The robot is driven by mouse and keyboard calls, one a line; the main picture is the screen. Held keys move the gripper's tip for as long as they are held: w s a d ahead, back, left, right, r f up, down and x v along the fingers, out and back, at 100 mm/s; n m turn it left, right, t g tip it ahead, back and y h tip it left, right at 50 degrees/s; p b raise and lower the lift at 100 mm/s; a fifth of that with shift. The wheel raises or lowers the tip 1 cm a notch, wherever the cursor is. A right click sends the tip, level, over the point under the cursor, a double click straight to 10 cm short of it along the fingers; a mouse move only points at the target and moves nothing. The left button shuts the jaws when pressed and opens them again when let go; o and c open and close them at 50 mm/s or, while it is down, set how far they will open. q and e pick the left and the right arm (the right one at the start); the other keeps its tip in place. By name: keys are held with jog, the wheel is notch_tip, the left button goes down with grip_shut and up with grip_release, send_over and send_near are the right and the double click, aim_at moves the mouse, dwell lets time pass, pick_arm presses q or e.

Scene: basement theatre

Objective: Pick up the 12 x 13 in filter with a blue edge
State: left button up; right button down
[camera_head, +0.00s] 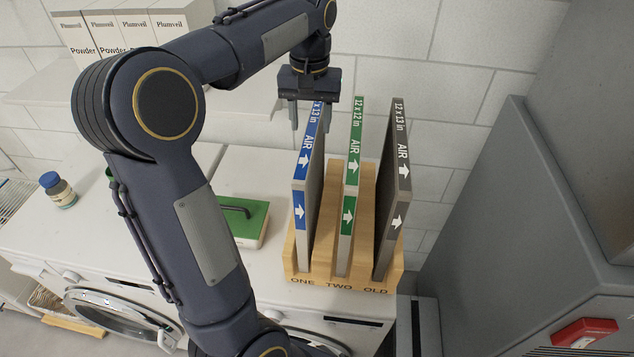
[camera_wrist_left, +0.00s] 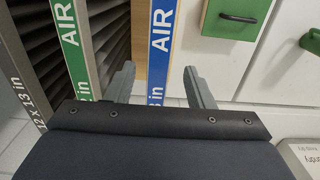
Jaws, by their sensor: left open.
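The blue-edged filter (camera_head: 301,170) stands upright in the leftmost slot of a wooden rack (camera_head: 322,284), above the label ONE. Its top edge reads "x 13 in", and the start of the print is hidden by my gripper. My left gripper (camera_head: 309,112) is open at the filter's far top end. In the left wrist view the blue edge (camera_wrist_left: 160,45) runs between the two spread fingers (camera_wrist_left: 158,80), with a gap on either side. My right gripper is not in view.
A green-edged 12 x 12 in filter (camera_head: 350,170) stands in slot TWO, and a grey-edged 12 x 13 in filter (camera_head: 399,170) in slot OLD. A green block with a handle (camera_head: 243,220) lies left of the rack. A grey cabinet (camera_head: 500,210) stands right.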

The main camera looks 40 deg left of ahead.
pick_arm(q)
notch_tip(320, 180, down, 5)
jog(key=shift+s+d+f+p, duration=0.1)
jog(key=shift+d+p, duration=0.05)
jog(key=shift+p, duration=0.4)
jog(key=shift+c, duration=0.5)
grip_shut()
